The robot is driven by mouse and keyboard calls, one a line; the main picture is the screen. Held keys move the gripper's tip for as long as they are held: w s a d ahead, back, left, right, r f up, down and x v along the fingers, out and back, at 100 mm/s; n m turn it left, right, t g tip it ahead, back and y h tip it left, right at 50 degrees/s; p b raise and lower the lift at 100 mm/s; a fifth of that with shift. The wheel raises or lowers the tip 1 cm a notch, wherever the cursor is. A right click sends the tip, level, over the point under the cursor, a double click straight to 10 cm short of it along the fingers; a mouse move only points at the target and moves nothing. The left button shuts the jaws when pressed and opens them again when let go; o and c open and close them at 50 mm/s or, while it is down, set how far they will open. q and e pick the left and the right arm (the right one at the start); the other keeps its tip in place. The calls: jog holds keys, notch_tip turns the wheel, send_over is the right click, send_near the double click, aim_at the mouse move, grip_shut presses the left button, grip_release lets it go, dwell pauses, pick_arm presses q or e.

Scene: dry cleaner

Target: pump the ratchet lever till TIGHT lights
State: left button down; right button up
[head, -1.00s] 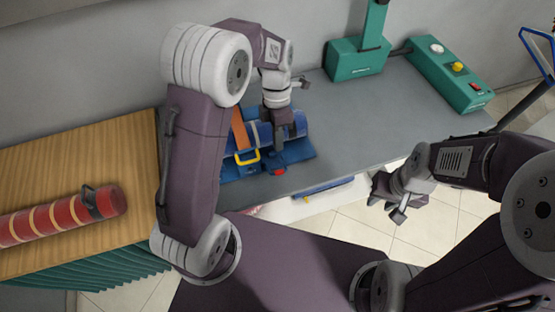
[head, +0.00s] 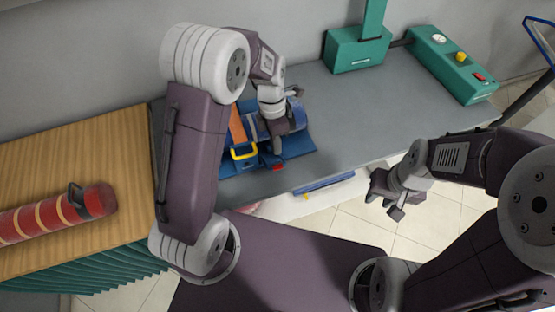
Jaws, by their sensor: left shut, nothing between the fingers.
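A blue device (head: 297,139) with an orange strap (head: 237,127) stands on the grey bench. A yellow loop handle (head: 243,152) sits at its front left, and I take it to be the ratchet lever. A small red part (head: 279,167) is at the front edge; I cannot tell whether it is the TIGHT light or lit. My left gripper (head: 277,148) is shut and empty, pointing down over the device, right of the yellow handle. It hides part of the device. My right gripper (head: 385,206) is open and empty, in front of the bench.
A green control box (head: 452,65) with a yellow knob and red switch and a green stand (head: 357,50) are at the back right. The grey bench (head: 375,115) is clear in between. A red banded roll (head: 55,215) lies on the wooden top at left.

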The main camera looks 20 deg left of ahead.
aim_at(278, 166)
pick_arm(q)
jog(key=f, duration=0.5)
jog(key=shift+s+d+f, duration=0.1)
jog(key=shift+s, duration=0.1)
jog(key=shift+s+d+f, duration=0.15)
jog(key=shift+s+f, duration=0.05)
jog(key=shift+f, duration=0.5)
pick_arm(e)
jog(key=shift+w+f, duration=0.15)
jog(key=shift+f, duration=0.05)
jog(key=shift+a, duration=0.1)
